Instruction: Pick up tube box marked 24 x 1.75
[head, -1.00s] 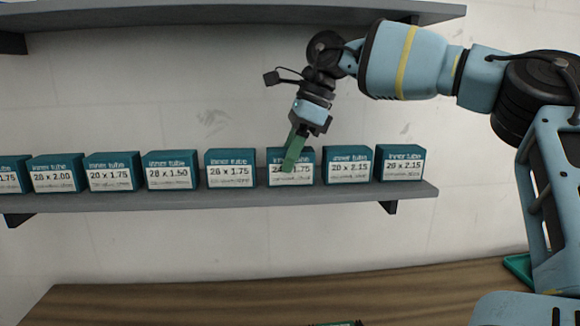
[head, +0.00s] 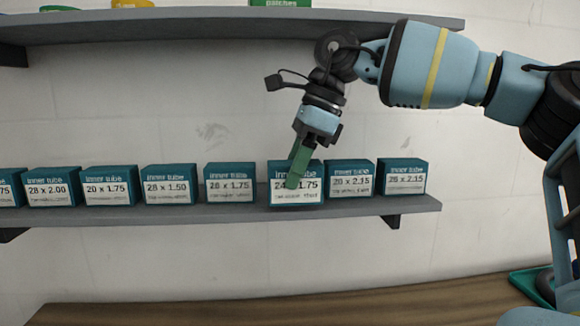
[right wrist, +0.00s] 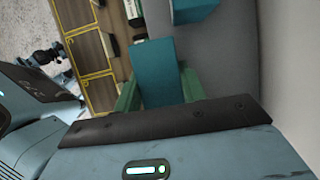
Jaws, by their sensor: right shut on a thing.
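The tube box marked 24 x 1.75 (head: 308,194) is teal with a white label and is at the right part of the lower shelf (head: 240,214) in the head view. It stands slightly forward of its neighbours. My right gripper (head: 296,178) is shut on this box, with a green finger across the front of its label, hiding some of the print. In the right wrist view the teal box (right wrist: 160,72) sits between the green fingers. I cannot tell whether its bottom touches the shelf. My left gripper is not in view.
A box marked 20 x 2.15 (head: 351,180) stands close on the right, and one marked 26 x 1.75 (head: 229,184) on the left. Several more tube boxes line the shelf. An upper shelf (head: 200,26) is above. A wooden surface (head: 250,308) lies below.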

